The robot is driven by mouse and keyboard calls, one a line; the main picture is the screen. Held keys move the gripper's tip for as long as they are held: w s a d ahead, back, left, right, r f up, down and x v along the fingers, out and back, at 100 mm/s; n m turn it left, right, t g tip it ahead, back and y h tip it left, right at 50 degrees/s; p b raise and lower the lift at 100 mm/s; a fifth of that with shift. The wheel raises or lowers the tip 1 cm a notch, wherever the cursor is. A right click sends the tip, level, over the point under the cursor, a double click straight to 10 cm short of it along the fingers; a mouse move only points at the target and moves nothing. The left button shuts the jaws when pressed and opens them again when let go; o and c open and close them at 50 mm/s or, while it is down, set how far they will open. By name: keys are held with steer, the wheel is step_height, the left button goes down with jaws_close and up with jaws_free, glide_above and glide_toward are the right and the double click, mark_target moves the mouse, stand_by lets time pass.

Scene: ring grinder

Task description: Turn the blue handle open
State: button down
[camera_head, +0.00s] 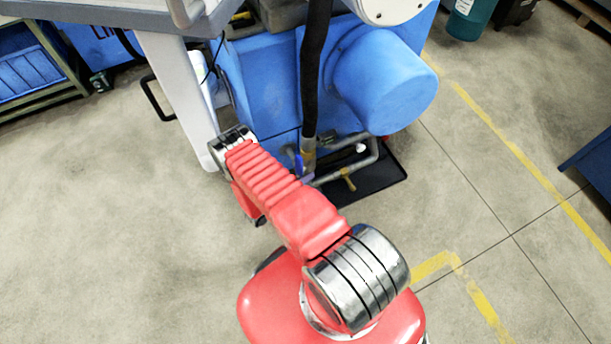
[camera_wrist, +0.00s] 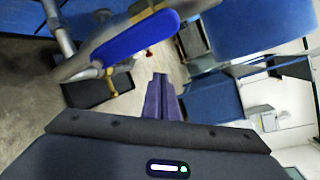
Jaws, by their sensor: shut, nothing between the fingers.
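The blue handle (camera_wrist: 135,36) shows large in the wrist view at the upper middle, a long flat lever with rounded ends lying at a slant across a pipe. In the head view it is a small blue piece (camera_head: 299,161) by the brass fitting at the foot of the black hose, partly hidden by my red arm. My gripper (camera_wrist: 160,78) shows two purple fingers, shut together and empty. Its tips lie just below and right of the handle in the wrist view, with a visible gap.
A grey pipe with a yellow handle (camera_head: 347,180) runs beside the valve over a black tray (camera_head: 385,183). The black hose (camera_head: 315,70) rises in front of the blue machine (camera_head: 260,85). A grey table leg (camera_head: 178,90) stands close left of my arm.

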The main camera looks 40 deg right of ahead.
steer(key=f+v, duration=0.1)
steer(key=v, duration=0.7)
steer(key=shift+a+f, duration=0.3)
steer(key=shift+a, duration=0.15)
steer(key=shift+w, duration=0.15)
